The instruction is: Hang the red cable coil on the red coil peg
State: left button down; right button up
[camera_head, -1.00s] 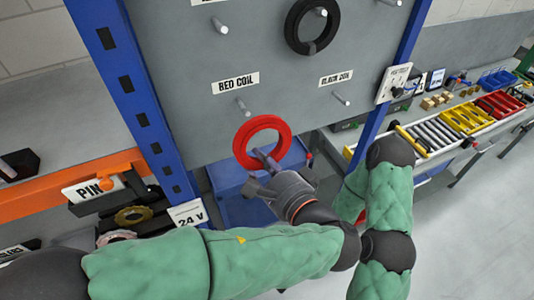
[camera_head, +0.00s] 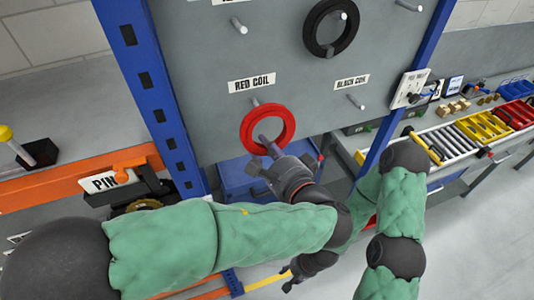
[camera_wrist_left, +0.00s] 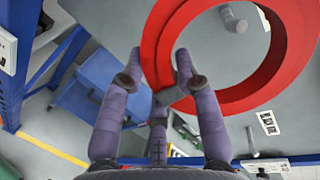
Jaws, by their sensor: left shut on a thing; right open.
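The red cable coil (camera_head: 288,123) is a flat ring held upright in front of the grey board. My left gripper (camera_head: 263,149) is shut on its lower part; in the left wrist view the fingers (camera_wrist_left: 160,72) pinch the red rim (camera_wrist_left: 155,50). The red coil peg (camera_head: 255,102), under the "RED COIL" label (camera_head: 252,85), shows just above the coil's top edge in the head view. In the wrist view a peg (camera_wrist_left: 233,20) shows through the coil's opening; whether the coil surrounds it is unclear. My right gripper (camera_head: 292,280) is low and empty, its fingers partly hidden.
A black coil (camera_head: 310,30) hangs on an upper peg. The black coil peg (camera_head: 356,102) to the right is bare. Blue posts (camera_head: 150,90) flank the board. An orange rail (camera_head: 60,190) is at left, a roller conveyor (camera_head: 445,140) at right.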

pick_arm(q)
jog(key=shift+d+b+x, duration=0.2)
jog(key=shift+b+x, duration=0.2)
jog(key=shift+x, duration=1)
jog(key=shift+d+b+x, duration=0.15)
jog(key=shift+b+x, duration=0.2)
jog(key=shift+x, duration=1.1)
jog(key=shift+w+f, duration=0.1)
jog(key=shift+w, duration=0.1)
jog(key=c, duration=0.8)
grip_release()
jog(key=shift+s, duration=0.15)
jog(key=v, duration=1.1)
jog(key=shift+s+d, duration=0.2)
jog(key=shift+s, duration=0.15)
